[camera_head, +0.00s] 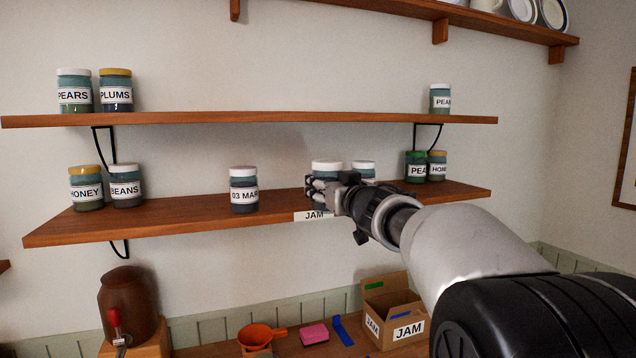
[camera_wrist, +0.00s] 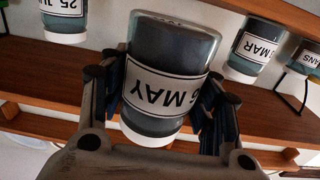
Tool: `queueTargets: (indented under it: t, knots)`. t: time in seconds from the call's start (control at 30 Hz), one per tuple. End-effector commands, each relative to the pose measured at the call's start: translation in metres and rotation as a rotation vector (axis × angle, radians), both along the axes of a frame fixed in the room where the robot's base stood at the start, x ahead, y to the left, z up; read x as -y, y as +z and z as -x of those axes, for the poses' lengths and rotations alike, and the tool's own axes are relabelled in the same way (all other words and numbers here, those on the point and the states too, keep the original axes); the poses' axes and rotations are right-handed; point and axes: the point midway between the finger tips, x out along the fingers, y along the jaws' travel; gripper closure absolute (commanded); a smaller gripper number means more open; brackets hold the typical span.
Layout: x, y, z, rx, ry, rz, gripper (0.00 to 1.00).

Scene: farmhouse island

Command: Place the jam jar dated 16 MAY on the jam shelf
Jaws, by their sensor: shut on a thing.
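My gripper (camera_head: 328,188) is shut on a white-lidded jam jar (camera_head: 327,166) at the lower wall shelf (camera_head: 180,219). In the wrist view, which is upside down, the jar (camera_wrist: 170,50) sits between the fingers (camera_wrist: 164,85), its label reading "6 MAY" with the first part cut off. Its contents look dark. The jar is over the shelf's JAM tag (camera_head: 314,216); my gripper hides its lower part in the head view, and I cannot tell whether its base touches the wood.
A 03 MAR jar (camera_head: 244,190) stands to the left. A white-lidded jar (camera_head: 363,167) is close on the right; one there reads "25 J" in the wrist view (camera_wrist: 64,18). HONEY (camera_head: 86,188), BEANS (camera_head: 125,186) and other jars stand farther off. The upper shelf (camera_head: 270,117) runs above.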

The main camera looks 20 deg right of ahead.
Motion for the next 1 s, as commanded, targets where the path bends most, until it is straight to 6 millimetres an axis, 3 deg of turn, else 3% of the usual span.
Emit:
queueTargets:
  t: [1.0]
  knots:
    - [-0.004,-0.006,-0.119,0.002,0.001,0.000,0.80]
